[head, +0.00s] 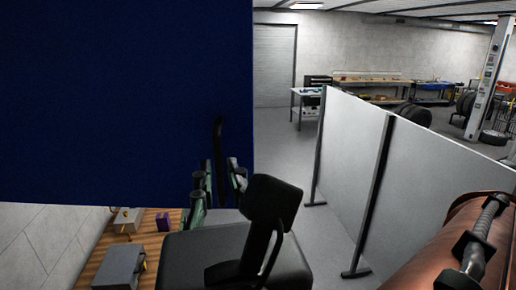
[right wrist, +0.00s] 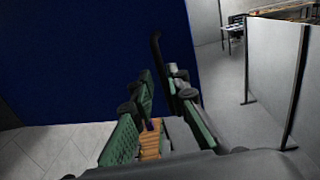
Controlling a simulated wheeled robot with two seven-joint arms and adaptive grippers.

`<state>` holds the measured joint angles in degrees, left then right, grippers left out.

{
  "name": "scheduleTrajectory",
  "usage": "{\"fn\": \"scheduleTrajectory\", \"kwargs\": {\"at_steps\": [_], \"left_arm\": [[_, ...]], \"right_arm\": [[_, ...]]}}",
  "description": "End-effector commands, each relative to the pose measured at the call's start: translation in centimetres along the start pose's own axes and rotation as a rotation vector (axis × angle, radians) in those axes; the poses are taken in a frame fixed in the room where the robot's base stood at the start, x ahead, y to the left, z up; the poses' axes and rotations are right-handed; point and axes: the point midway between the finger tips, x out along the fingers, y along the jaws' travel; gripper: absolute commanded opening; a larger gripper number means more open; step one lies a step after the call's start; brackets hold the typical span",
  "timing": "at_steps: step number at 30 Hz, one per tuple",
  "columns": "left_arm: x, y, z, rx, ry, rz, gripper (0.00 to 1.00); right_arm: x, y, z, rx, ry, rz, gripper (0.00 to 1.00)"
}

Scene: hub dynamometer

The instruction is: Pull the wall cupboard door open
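The wall cupboard door (head: 110,90) is a large flat dark blue panel filling the upper left of the head view; it also fills the upper left of the right wrist view (right wrist: 80,60). Its black bar handle (head: 219,135) stands upright near the door's lower right edge. My right gripper (head: 220,168) is open, with one green-padded finger on each side of the handle. In the right wrist view the handle (right wrist: 156,48) runs down between the fingers, with a gap on the left; contact cannot be told. My left gripper is not in view.
A wooden bench (head: 110,263) below the door holds grey boxes (head: 120,268) and a purple box (head: 163,221). A pale partition (head: 350,140) stands to the right. A brown rounded object with a dark bar (head: 450,245) is at lower right. Grey floor is clear between door and partition.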

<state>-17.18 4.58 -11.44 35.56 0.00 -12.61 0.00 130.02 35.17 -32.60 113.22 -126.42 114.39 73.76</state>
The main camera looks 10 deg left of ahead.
Motion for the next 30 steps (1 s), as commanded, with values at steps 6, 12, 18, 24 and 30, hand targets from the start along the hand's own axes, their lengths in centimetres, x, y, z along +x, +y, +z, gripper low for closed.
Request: {"fn": "scheduleTrajectory", "kwargs": {"at_steps": [6, 12, 18, 24, 30], "left_arm": [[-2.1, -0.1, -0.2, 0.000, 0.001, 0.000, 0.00], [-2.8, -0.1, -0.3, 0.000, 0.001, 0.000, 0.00], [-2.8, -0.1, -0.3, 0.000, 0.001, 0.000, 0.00], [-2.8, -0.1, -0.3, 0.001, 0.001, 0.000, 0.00], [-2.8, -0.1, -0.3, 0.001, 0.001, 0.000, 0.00]], "right_arm": [[3.6, 0.0, 0.3, -0.001, 0.004, 0.000, 0.15], [5.3, 0.0, 0.1, -0.001, 0.003, 0.002, 0.15], [5.6, 0.1, -0.1, -0.002, 0.003, 0.003, 0.15], [5.5, 0.1, -0.1, -0.001, 0.003, 0.004, 0.09], [5.5, 0.1, -0.1, -0.001, 0.003, 0.004, 0.00]]}}
